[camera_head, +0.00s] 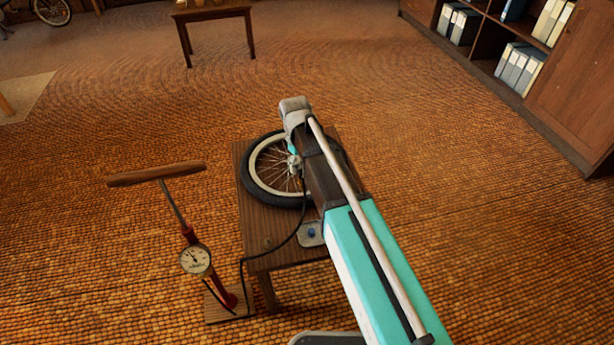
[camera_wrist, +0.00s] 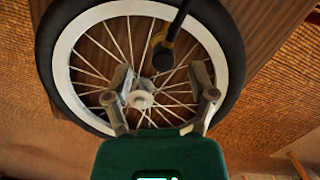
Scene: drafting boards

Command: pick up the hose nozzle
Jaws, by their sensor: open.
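The hose nozzle (camera_wrist: 163,57), dark with a brassy collar, shows in the wrist view at the end of a black hose, over the wheel's spokes near the hub. My gripper (camera_wrist: 160,74) is open, its two fingers pointing at the wheel. The nozzle lies between and slightly beyond the fingertips in the picture; I cannot tell the depth gap. It seems apart from both fingers. In the head view my gripper (camera_head: 293,160) is over the wheel, and the nozzle is hidden there.
A spoked wheel (camera_head: 258,188) with a black tyre lies on a small wooden table (camera_head: 262,225). A red floor pump (camera_head: 188,236) with a gauge stands to the left, its black hose (camera_head: 272,250) running onto the table. Shelves (camera_head: 480,45) stand at the upper right.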

